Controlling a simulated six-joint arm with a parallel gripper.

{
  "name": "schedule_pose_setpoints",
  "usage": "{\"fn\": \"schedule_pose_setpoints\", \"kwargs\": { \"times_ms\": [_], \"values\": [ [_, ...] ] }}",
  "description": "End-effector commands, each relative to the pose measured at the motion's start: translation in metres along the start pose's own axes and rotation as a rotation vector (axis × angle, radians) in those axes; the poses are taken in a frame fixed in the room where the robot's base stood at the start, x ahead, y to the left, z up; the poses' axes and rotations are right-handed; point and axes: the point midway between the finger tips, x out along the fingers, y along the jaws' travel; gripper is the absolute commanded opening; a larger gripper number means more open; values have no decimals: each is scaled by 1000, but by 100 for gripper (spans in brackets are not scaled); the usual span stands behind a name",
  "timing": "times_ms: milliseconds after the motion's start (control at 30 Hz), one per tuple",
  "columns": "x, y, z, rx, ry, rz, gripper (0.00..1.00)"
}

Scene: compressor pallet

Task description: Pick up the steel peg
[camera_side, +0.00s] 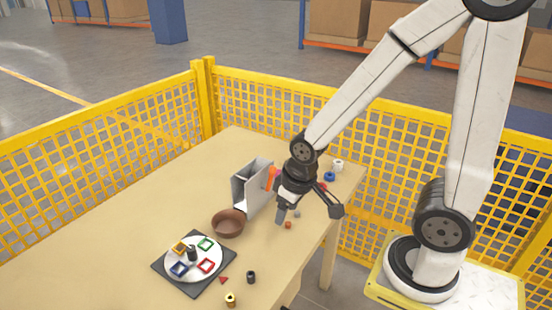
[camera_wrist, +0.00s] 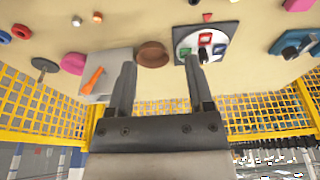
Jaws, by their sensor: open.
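A small grey piece (camera_side: 297,214) lies on the table just right of my gripper (camera_side: 281,217) in the side view. It may be the steel peg, but it is too small to tell its shape. A small pale piece (camera_wrist: 76,20) shows at the upper left of the wrist view, outside the fingers.
A brown bowl (camera_side: 228,223) and a dark board (camera_side: 169,275) with a white plate and coloured frames stand left. A red piece (camera_side: 288,225) lies close below my gripper. Yellow fencing (camera_side: 380,140) borders the table (camera_side: 110,225).

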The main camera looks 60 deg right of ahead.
Motion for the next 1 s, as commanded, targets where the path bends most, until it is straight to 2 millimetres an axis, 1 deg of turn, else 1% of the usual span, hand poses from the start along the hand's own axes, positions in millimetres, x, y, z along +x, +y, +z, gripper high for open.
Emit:
{"fn": "schedule_pose_setpoints", "kwargs": {
  "times_ms": [67, 100, 367, 567, 667, 767, 1000],
  "values": [
    [0, 0, 0, 0, 0, 0, 67],
    [0, 0, 0, 0, 0, 0, 70],
    [0, 0, 0, 0, 1, 0, 70],
    [8, 10, -5, 0, 22, 13, 70],
    [18, 21, -11, -1, 48, 28, 70],
    [31, 36, -18, -4, 83, 47, 70],
    [68, 81, -30, -25, 197, 88, 70]
  ]
}}
